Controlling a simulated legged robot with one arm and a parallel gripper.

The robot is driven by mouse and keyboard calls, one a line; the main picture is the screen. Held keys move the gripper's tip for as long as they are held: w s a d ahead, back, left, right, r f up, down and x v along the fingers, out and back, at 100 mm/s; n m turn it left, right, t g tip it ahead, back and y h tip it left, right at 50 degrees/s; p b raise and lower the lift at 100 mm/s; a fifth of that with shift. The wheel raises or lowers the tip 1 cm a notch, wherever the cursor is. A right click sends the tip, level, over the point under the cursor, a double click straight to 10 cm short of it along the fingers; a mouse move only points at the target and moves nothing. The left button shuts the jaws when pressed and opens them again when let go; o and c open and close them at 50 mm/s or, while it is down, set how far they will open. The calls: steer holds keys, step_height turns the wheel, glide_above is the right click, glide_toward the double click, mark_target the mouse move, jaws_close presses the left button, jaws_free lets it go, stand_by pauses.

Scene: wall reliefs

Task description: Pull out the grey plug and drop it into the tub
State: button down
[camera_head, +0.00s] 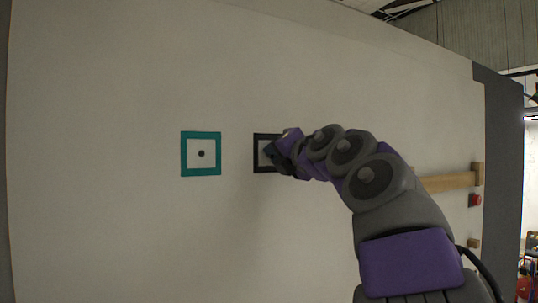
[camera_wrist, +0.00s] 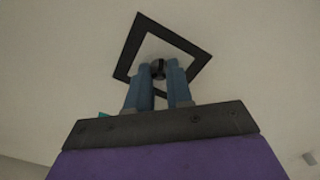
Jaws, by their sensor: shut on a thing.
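The grey plug (camera_wrist: 158,67) shows in the wrist view as a small dark round piece between my fingertips, inside a black square frame (camera_wrist: 130,48) on the pale wall. My gripper (camera_wrist: 159,73) has two blue fingers shut on the plug. Whether the plug is still seated in the wall I cannot tell. In the head view my gripper (camera_head: 270,151) is at the black frame (camera_head: 256,154) and covers its right part, and the plug is hidden there. The tub is not in view.
A teal square frame (camera_head: 201,174) with a dark round dot (camera_head: 201,154) is on the wall to the left. A wooden bar (camera_head: 450,181), a red piece (camera_head: 475,200) and a small wooden block (camera_head: 474,243) are at the right. The wall between is bare.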

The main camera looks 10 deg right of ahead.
steer(key=shift+f, duration=0.25)
stand_by(0.3)
steer(key=shift+s, duration=0.1)
steer(key=shift+s+d, duration=0.25)
steer(key=shift+s, duration=0.2)
steer(key=shift+s+d+r+b, duration=0.1)
steer(key=shift+s+b, duration=0.15)
steer(key=shift+s, duration=0.2)
steer(key=shift+s+d+r+b, duration=0.1)
steer(key=shift+s+b, duration=0.15)
steer(key=shift+s, duration=0.15)
stand_by(0.4)
steer(key=v, duration=0.4)
steer(key=shift+b, duration=0.3)
stand_by(0.4)
